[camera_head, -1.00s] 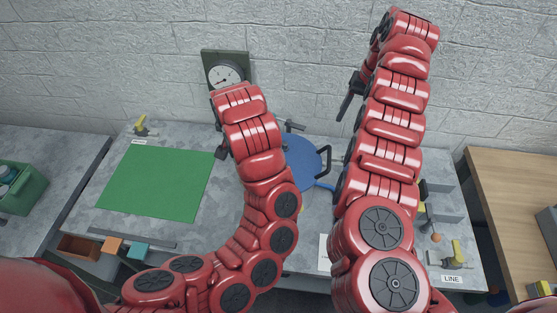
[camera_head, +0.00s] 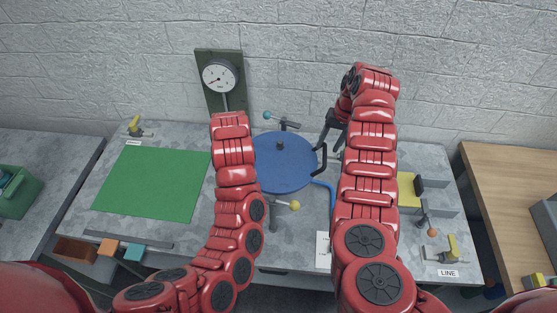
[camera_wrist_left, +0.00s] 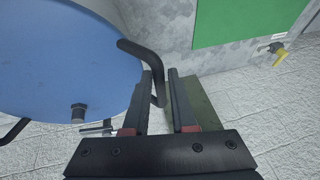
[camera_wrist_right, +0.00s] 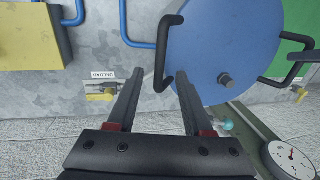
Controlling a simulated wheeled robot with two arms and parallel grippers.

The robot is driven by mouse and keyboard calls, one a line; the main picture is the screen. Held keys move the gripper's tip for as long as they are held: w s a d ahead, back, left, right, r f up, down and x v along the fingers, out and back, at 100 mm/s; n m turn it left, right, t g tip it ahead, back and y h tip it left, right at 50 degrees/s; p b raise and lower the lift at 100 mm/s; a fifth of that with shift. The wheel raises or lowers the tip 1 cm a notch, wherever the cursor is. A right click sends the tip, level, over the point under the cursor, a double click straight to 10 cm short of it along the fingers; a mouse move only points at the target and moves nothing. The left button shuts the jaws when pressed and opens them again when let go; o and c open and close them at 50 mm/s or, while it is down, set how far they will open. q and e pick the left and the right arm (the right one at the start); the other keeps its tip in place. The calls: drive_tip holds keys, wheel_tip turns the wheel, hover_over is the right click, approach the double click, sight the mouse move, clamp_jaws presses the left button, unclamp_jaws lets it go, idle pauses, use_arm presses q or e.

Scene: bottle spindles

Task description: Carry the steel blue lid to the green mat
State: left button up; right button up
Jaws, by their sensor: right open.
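The steel blue lid (camera_head: 290,177) is a round disc with a dark centre knob and black side handles, lying at the middle back of the workbench. The green mat (camera_head: 150,185) lies flat and bare to its left. My right gripper (camera_head: 333,128) is open above the lid's right handle (camera_head: 321,158). In the right wrist view that handle (camera_wrist_right: 163,62) shows ahead, between the lines of the fingers. My left gripper is hidden behind its arm in the head view. In the left wrist view the left gripper (camera_wrist_left: 162,80) is open, with the other handle (camera_wrist_left: 143,54) reaching between its fingertips.
A dial gauge (camera_head: 220,77) on a dark post stands behind the lid. Toggle clamps (camera_head: 282,121) and a yellow-ball lever (camera_head: 293,205) are close to the lid. A blue pipe (camera_head: 331,193) and a yellow block (camera_head: 407,190) lie to the right.

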sight(325, 150)
drive_tip(key=shift+a+f, duration=0.2)
drive_tip(key=shift+f, duration=0.95)
drive_tip(key=shift+a+f, duration=0.2)
drive_tip(key=shift+f, duration=0.9)
use_arm(q)
drive_tip(key=x, duration=0.4)
drive_tip(key=shift+w+f, duration=0.1)
drive_tip(key=shift+f, duration=0.15)
drive_tip(key=c, duration=0.4)
use_arm(e)
drive_tip(key=c, duration=0.4)
clamp_jaws()
drive_tip(key=shift+w+r, duration=0.1)
